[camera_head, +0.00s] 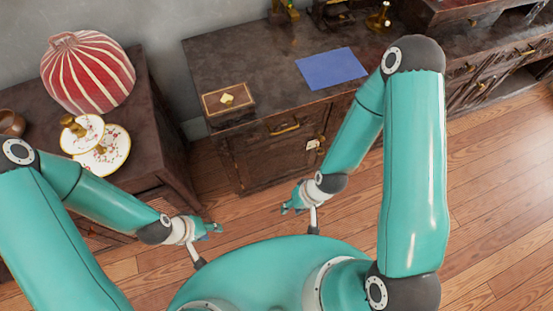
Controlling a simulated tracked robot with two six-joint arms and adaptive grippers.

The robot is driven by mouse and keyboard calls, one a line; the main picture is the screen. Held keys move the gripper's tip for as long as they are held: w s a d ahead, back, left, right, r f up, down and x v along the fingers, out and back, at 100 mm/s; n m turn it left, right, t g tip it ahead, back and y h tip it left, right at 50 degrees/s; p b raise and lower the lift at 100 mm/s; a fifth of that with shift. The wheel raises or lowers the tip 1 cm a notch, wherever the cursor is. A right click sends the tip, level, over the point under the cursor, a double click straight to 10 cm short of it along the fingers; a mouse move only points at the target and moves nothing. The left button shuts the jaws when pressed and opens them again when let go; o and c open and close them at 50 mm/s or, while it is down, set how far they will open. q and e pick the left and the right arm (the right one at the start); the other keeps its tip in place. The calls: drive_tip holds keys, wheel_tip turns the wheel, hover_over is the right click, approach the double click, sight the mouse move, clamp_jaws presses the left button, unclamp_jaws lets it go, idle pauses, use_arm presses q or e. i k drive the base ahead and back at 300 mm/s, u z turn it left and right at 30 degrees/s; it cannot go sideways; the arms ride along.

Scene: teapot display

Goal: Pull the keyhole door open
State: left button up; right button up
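The dark wooden cabinet (225,75) stands against the wall at the top middle. Its front has a drawer with a brass handle (284,128) above a closed door (262,160). A small pale plate (312,144), perhaps the keyhole plate, sits near the door's right edge. My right gripper (289,207) is below and in front of the door, apart from it. My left gripper (214,229) is lower and to the left, over the floor, also apart from the cabinet. Both look empty, but their finger openings are too small to judge. My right arm hides the cabinet's right part.
A dark side table (150,125) at left holds a striped red cover (88,72) and a tiered floral plate stand (105,150). A small box (228,100) and blue sheet (331,68) lie on the cabinet. Wooden floor (235,209) is clear before the door.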

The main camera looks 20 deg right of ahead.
sight(259, 166)
drive_tip(key=z, duration=2.55)
drive_tip(key=i, duration=0.15)
drive_tip(key=u, duration=4)
drive_tip(key=k, duration=1.3)
drive_tip(key=z, duration=0.85)
drive_tip(key=i, duration=1)
